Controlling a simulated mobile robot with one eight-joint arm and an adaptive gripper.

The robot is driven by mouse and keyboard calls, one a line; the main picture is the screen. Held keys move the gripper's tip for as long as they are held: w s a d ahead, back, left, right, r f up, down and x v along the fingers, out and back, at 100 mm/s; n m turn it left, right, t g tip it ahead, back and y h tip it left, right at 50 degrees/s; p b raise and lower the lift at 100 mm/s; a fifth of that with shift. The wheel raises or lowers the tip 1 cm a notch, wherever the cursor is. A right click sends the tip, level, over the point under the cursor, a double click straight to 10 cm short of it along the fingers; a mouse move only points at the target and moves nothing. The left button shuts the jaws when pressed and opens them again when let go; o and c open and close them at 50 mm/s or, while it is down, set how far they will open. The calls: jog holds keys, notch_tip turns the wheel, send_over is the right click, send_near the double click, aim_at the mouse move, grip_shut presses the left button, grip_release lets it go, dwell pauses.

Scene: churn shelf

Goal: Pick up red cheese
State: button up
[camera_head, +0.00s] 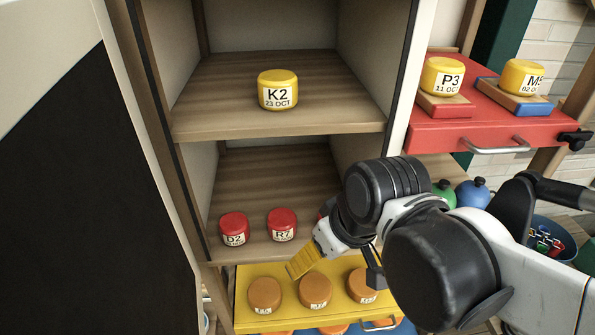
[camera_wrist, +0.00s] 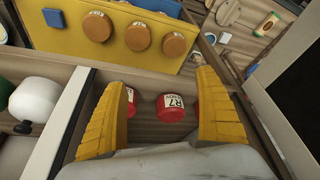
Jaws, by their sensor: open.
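Two red cheeses stand on the lower wooden shelf in the head view: D2 (camera_head: 233,227) at left and R7 (camera_head: 282,223) right of it. My gripper (camera_head: 303,262) has yellow fingers and hangs in front of the shelf, to the right of R7 and lower in the picture. In the wrist view the gripper (camera_wrist: 165,80) is open and empty. R7 (camera_wrist: 173,107) shows in the gap between the fingers, apart from both. Another red cheese (camera_wrist: 131,101) is partly hidden by the left finger, and a red piece shows beside the right finger.
A yellow cheese K2 (camera_head: 278,91) stands on the upper shelf (camera_head: 220,120). Below the red cheeses, a yellow tray (camera_head: 242,310) bears several orange cheeses. A red tray (camera_head: 440,135) at right holds yellow cheeses P3 and M5. Shelf side walls bound the lower compartment.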

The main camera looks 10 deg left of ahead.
aim_at(284, 220)
jog(key=w+a, duration=0.4)
jog(key=w+a+p, duration=0.1)
jog(key=w+a, duration=0.2)
jog(key=w, duration=0.1)
jog(key=shift+w+a+r, duration=0.1)
jog(key=shift+a+r, duration=0.05)
jog(key=shift+a, duration=0.25)
jog(key=x, duration=0.5)
jog(key=shift+w, duration=0.1)
jog(key=shift+c, duration=0.6)
jog(key=c, duration=1.3)
jog(key=shift+o, duration=0.2)
jog(key=s+d+b, duration=0.1)
jog(key=s+d, duration=1.1)
jog(key=s, duration=0.1)
jog(key=shift+s, duration=0.35)
